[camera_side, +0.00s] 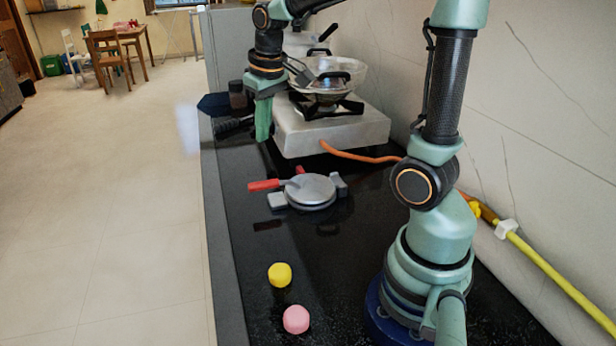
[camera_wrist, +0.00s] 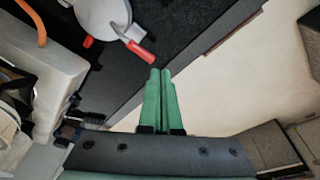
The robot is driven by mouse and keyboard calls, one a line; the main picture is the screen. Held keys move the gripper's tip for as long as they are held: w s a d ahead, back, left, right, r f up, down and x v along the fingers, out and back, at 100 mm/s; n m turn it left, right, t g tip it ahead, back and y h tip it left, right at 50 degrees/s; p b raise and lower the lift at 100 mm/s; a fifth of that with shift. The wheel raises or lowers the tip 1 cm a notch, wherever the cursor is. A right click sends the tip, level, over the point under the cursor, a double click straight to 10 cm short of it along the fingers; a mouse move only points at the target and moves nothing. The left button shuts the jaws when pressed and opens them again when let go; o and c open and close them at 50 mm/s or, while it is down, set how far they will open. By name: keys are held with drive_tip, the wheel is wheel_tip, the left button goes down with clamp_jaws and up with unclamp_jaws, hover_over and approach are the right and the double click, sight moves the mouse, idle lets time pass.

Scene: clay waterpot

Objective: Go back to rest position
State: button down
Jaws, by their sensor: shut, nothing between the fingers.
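My gripper (camera_side: 263,120) hangs above the far part of the black counter, just left of the stove, with its green fingers pointing down. In the wrist view the two green fingers (camera_wrist: 160,85) lie side by side, shut and with nothing between them. They are over the counter's edge area in that view. My arm reaches from its base at the right over the counter.
A silver round press (camera_side: 310,191) with a red handle (camera_side: 264,185) lies on the black counter (camera_side: 240,285). Yellow (camera_side: 280,274) and pink (camera_side: 296,319) pieces sit nearer. A stove (camera_side: 345,130) with an orange hose (camera_side: 360,155) carries a glass-like pot (camera_side: 340,75).

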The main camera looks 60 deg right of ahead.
drive_tip(key=s+a+r+n+t, duration=0.1)
drive_tip(key=s+a+t, duration=0.2)
drive_tip(key=s+a, duration=0.5)
drive_tip(key=shift+a+r+n+y, duration=0.3)
drive_tip(key=shift+a+n, duration=0.1)
drive_tip(key=shift+a, duration=0.5)
